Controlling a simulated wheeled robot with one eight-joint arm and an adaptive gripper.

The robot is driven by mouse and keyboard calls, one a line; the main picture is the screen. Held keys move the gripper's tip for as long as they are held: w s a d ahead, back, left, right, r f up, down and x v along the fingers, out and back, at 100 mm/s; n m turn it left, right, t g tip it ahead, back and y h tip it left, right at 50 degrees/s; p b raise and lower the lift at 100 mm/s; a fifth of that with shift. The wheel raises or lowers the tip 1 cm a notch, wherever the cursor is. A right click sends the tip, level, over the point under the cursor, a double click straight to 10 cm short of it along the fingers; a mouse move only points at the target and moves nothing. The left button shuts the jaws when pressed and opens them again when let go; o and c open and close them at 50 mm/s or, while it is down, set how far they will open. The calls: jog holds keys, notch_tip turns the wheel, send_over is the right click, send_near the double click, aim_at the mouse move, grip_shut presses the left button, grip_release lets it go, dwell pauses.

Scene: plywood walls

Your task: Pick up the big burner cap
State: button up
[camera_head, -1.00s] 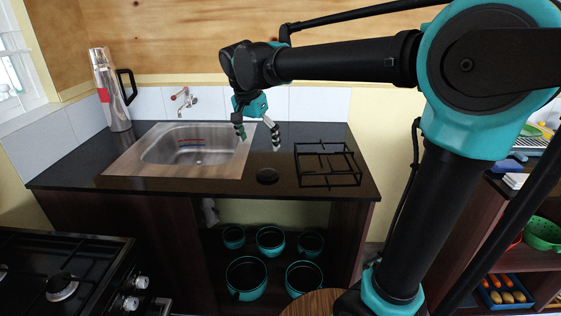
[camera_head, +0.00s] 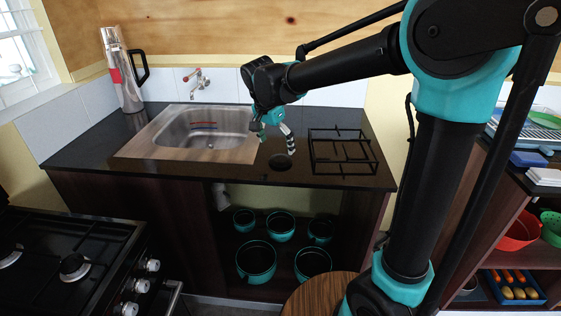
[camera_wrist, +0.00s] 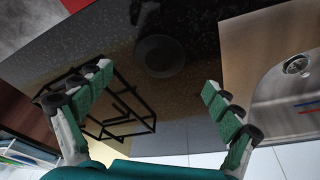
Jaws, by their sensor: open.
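A round black disc, which looks like the big burner cap (camera_head: 282,161), lies flat on the dark countertop between the sink and the black pan grate. In the wrist view the dark cap (camera_wrist: 160,56) shows near the top middle, faint against the speckled black counter. My gripper (camera_head: 276,144) is open and empty above the counter, close to the cap. In the wrist view my gripper's fingers (camera_wrist: 157,80) are spread wide, and the cap lies beyond and between their tips, not touched by them.
The black grate (camera_head: 342,152) lies right of the cap. A stove (camera_head: 60,250) stands at the lower left. Teal pots (camera_head: 256,262) sit on shelves under the counter. A flask (camera_head: 120,70) stands at the back left.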

aim_at(280, 159)
jog(key=shift+x, duration=2.65)
jog(key=shift+s, duration=0.1)
jog(key=shift+c, duration=0.4)
jog(key=c, duration=1.2)
jog(key=shift+r, duration=0.1)
